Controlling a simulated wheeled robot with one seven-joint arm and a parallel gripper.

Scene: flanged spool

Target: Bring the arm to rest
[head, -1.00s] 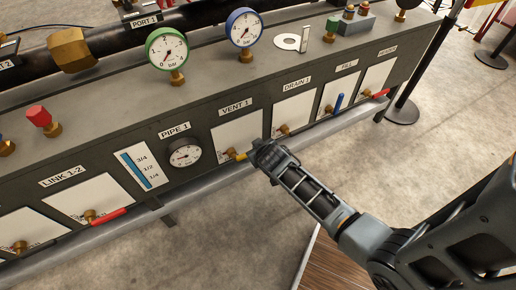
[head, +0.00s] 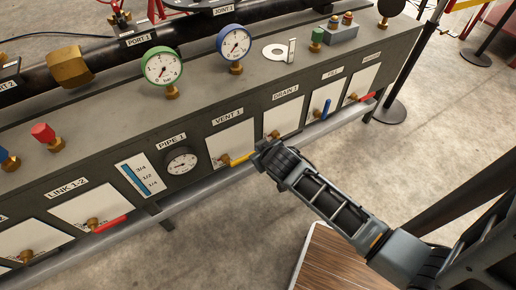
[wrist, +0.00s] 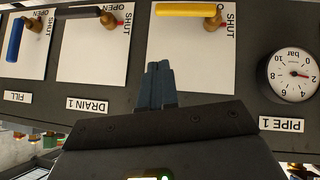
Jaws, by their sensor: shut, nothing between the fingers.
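My gripper (head: 264,152) is in front of the dark panel, just right of the yellow valve handle (head: 241,158) under the VENT 1 label. In the wrist view my gripper's two fingers (wrist: 160,72) are shut together with nothing between them. The yellow handle (wrist: 186,9) shows upside down at the top edge of the wrist view, apart from the fingertips there. My arm reaches from the lower right of the head view up to the panel.
The panel (head: 190,205) carries the PIPE 1 gauge (head: 181,161), a red handle (head: 110,224) at LINK 1-2 and a blue handle (head: 326,109) at FILL. A wooden-topped surface (head: 335,268) lies below my arm. Open floor (head: 240,235) lies in front.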

